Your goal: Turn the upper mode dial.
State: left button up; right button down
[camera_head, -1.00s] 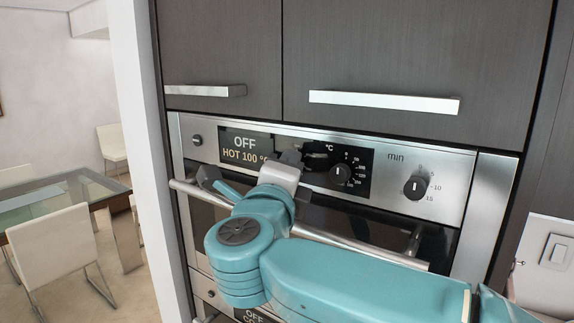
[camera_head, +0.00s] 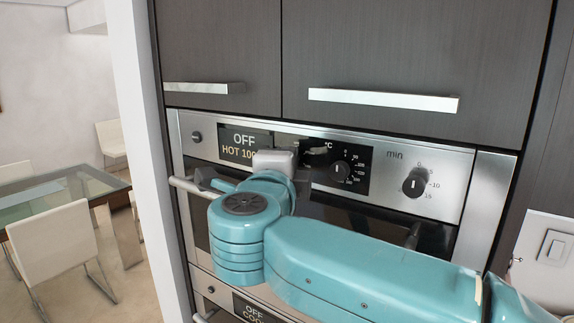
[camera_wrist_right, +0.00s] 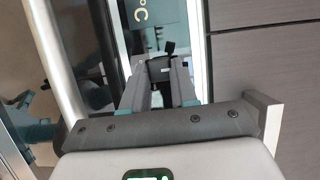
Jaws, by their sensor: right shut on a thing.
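The upper oven's control panel (camera_head: 455,185) runs across the head view under the dark cabinets. The dial's marking cannot be read. My left gripper is not in view.
A °C dial (camera_head: 338,170) and a min dial (camera_head: 414,183) sit to the right on the panel. The oven handle (camera_head: 183,184) runs below, partly behind my right arm. Cabinet handles (camera_head: 384,100) stick out above. A glass table (camera_head: 60,195) stands at left.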

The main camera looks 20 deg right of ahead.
jog(key=c, duration=0.9)
grip_release()
jog(key=shift+d, duration=0.15)
jog(key=b+v, duration=0.5)
jog(key=v, duration=1.1)
jog(key=shift+s, duration=0.15)
